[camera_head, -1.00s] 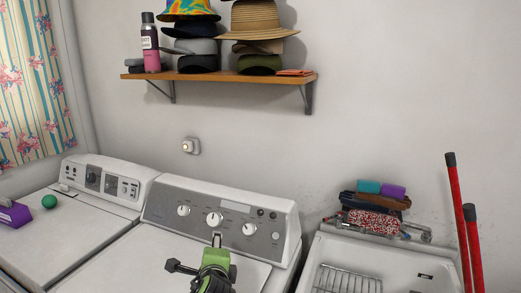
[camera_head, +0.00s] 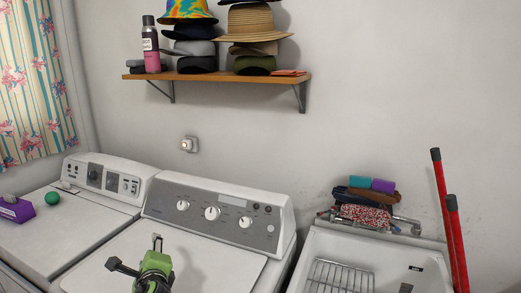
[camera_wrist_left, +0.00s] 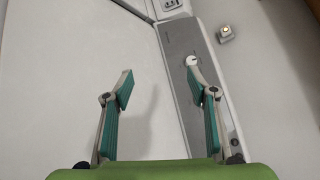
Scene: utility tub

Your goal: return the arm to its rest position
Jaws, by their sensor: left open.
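My left gripper (camera_head: 140,254) is at the bottom of the head view, above the top of the right-hand washing machine (camera_head: 105,262). Its green body and dark spread fingers show there. In the left wrist view the gripper (camera_wrist_left: 159,80) is open with nothing between its fingers. The machine's white lid and grey control panel (camera_wrist_left: 182,75) lie beyond the fingers. My right gripper is in neither view.
A second machine (camera_head: 75,215) on the left bears a purple box (camera_head: 17,211) and a green ball (camera_head: 52,198). A utility tub (camera_head: 390,255) with a wire rack (camera_head: 338,277) is at right. Red-handled poles (camera_head: 444,205) stand beside it. A shelf (camera_head: 215,76) holds hats and a spray can.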

